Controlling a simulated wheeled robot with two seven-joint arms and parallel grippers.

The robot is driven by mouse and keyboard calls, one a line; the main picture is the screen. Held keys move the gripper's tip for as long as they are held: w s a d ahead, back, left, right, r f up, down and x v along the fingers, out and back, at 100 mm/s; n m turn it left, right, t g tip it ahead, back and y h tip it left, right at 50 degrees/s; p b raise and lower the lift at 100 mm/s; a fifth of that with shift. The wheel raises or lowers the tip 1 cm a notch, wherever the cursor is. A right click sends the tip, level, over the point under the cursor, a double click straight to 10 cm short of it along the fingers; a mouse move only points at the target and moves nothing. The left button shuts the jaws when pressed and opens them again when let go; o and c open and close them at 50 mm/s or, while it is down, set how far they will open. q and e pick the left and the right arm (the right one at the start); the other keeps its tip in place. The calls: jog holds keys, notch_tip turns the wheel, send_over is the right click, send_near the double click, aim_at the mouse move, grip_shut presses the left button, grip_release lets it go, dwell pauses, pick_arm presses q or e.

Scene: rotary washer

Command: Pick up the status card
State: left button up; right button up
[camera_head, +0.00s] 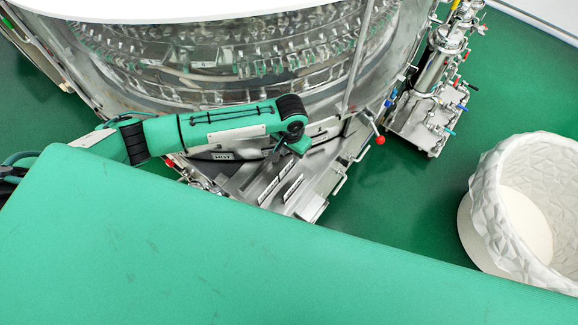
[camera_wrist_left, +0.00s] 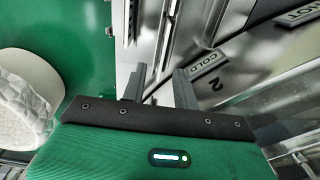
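The steel front panel of the washer (camera_head: 250,180) carries several small label plates. One plate reading HOT (camera_head: 222,156) is at its left, and it also shows at the top right of the left wrist view (camera_wrist_left: 298,17). A plate reading COLD (camera_wrist_left: 208,63) is just right of my left fingers in that view. Two narrow dark-and-white strips (camera_head: 291,188) lie on the panel's lower part. I cannot tell which of these is the status card. My left gripper (camera_wrist_left: 160,82) is open, its two fingers apart above the panel with nothing visible between them. My right gripper is not in view.
A large round glass-walled washer (camera_head: 220,60) stands behind the panel. A red-knobbed lever (camera_head: 380,140) sticks out at the right. A steel pipe-and-valve unit (camera_head: 430,100) and a white textured basket (camera_head: 500,170) stand further right on the green floor (camera_head: 400,195).

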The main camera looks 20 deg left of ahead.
aim_at(289, 164)
pick_arm(q)
jog(key=f, duration=0.3)
jog(key=shift+a+f+p, duration=0.25)
jog(key=shift+f+p, duration=0.15)
jog(key=shift+f, duration=0.6)
jog(key=c, duration=0.6)
grip_shut()
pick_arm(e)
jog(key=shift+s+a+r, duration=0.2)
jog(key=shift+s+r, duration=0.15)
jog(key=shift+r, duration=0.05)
